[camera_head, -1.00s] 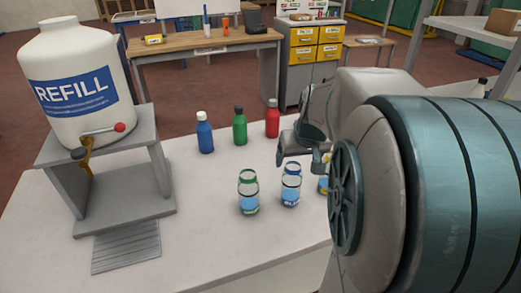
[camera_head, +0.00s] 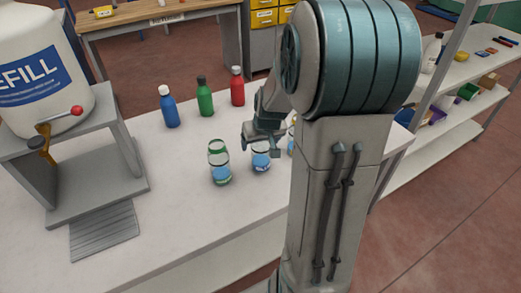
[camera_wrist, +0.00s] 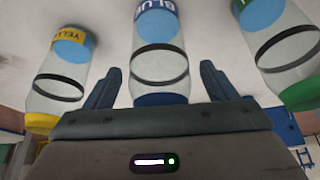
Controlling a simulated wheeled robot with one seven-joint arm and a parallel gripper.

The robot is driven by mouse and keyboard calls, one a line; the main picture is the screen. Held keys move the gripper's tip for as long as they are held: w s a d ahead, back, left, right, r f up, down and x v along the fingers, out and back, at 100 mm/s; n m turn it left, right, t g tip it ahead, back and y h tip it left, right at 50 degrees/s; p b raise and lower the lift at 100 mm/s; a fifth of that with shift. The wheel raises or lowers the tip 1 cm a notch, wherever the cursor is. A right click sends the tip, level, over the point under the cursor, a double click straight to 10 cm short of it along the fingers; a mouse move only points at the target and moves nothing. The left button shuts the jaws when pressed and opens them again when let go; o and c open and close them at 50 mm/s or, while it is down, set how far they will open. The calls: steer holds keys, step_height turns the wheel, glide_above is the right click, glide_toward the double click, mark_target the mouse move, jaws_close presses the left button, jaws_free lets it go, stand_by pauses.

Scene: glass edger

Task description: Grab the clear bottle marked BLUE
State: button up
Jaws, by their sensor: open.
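The clear bottle marked BLUE (camera_head: 261,163) stands upright on the white bench, its top partly hidden by my gripper (camera_head: 262,146) in the head view. In the wrist view, which is upside down, the BLUE bottle (camera_wrist: 159,66) with its blue cap appears between the two fingers of my gripper (camera_wrist: 157,72). The fingers are open, with a gap on each side of the bottle. I cannot tell how far they reach along it.
A clear green-marked bottle (camera_head: 219,163) stands left of it; the YELLOW bottle (camera_wrist: 60,72) stands on its other side. Solid blue (camera_head: 169,108), green (camera_head: 204,98) and red (camera_head: 237,88) bottles stand behind. The REFILL tank (camera_head: 38,72) is at the left.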

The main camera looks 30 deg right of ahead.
steer(key=shift+f, duration=0.1)
steer(key=c, duration=1.1)
